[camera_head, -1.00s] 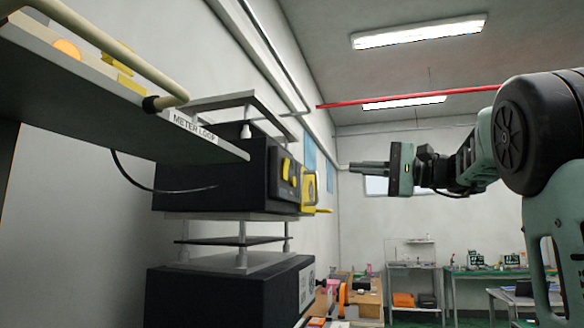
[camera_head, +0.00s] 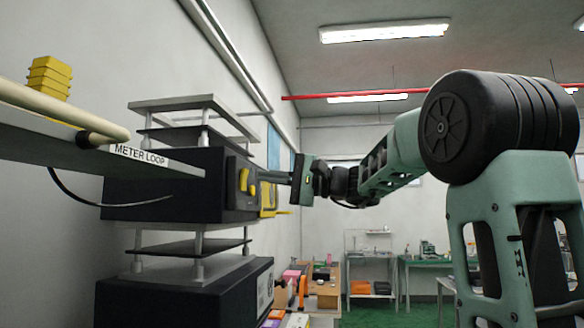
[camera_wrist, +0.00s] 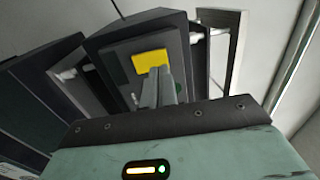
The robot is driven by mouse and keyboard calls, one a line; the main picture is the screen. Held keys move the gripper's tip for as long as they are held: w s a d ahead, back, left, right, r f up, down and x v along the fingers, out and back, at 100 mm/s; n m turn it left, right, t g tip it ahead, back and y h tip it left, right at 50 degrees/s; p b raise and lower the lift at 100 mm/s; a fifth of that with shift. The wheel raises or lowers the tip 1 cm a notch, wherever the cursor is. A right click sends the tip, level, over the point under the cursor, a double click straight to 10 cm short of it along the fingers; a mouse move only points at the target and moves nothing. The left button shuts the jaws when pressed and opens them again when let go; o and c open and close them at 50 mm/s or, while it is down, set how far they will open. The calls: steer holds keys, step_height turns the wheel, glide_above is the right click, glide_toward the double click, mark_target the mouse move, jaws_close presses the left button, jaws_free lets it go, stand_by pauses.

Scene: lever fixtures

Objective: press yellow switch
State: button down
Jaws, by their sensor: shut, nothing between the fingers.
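The yellow switch (camera_head: 244,180) is on the front of a dark box (camera_head: 160,190) that stands on a shelf stack by the left wall. In the wrist view the yellow switch (camera_wrist: 152,60) shows as a yellow block on a grey panel, just past the fingertips. My gripper (camera_head: 262,176) is shut and empty, with its fingers pointing left at the panel. In the wrist view my gripper (camera_wrist: 160,78) overlaps the lower right part of the yellow block. I cannot tell whether the fingertips touch it.
A second yellow part (camera_head: 268,197) sticks out just behind the switch. A shelf labelled METER LOOP (camera_head: 140,156) with a pale rail (camera_head: 60,110) juts in at left, with stacked yellow blocks (camera_head: 49,78) behind it. Another dark box (camera_head: 180,295) stands below.

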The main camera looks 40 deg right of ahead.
mark_target(245, 180)
steer(key=shift+p+x, duration=0.45)
steer(key=shift+x, duration=0.75)
steer(key=shift+w+a+r, duration=0.1)
steer(key=shift+w+a, duration=0.05)
